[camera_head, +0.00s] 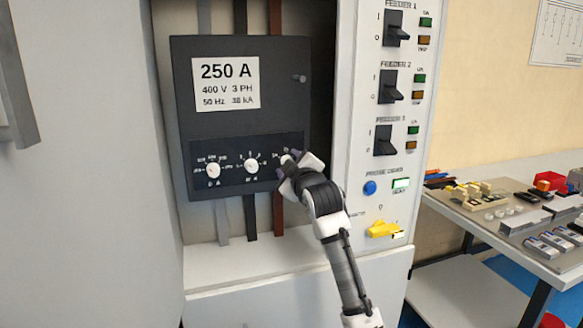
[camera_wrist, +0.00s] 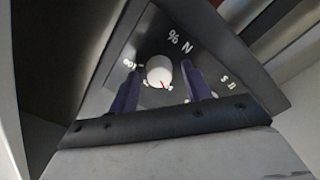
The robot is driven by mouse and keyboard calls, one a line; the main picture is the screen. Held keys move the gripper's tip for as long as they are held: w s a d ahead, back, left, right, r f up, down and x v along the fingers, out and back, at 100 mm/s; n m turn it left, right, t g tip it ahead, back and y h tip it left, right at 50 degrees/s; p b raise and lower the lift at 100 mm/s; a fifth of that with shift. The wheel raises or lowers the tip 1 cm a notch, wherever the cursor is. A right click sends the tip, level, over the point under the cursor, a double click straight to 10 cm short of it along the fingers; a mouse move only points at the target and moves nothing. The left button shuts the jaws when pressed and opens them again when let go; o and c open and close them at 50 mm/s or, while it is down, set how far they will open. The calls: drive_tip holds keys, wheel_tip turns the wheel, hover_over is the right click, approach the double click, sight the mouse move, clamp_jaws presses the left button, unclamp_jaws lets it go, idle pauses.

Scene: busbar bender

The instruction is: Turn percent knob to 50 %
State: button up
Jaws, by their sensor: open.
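The percent knob (camera_wrist: 159,70) is a round white knob on a dark panel, under the label "% N" in the wrist view. A red mark on it points toward the lower right of that picture. Scale marks lie around it, with "100" to its left; others are hidden or too small to read. My gripper (camera_wrist: 161,68) is open, its two purple fingers on either side of the knob; I cannot tell whether they touch it. In the head view my gripper (camera_head: 287,168) is at the right end of the breaker's knob row and mostly covers this knob.
The dark breaker (camera_head: 235,120) carries two more white knobs, a left one (camera_head: 212,170) and a middle one (camera_head: 251,166). Feeder switches (camera_head: 386,140), a blue button (camera_head: 370,188) and a yellow handle (camera_head: 383,229) are on the panel to the right. A cluttered table (camera_head: 480,220) stands farther right.

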drive_tip(key=b+v, duration=0.3)
drive_tip(key=v, duration=1)
drive_tip(key=shift+s, duration=0.35)
drive_tip(key=shift+d, duration=0.2)
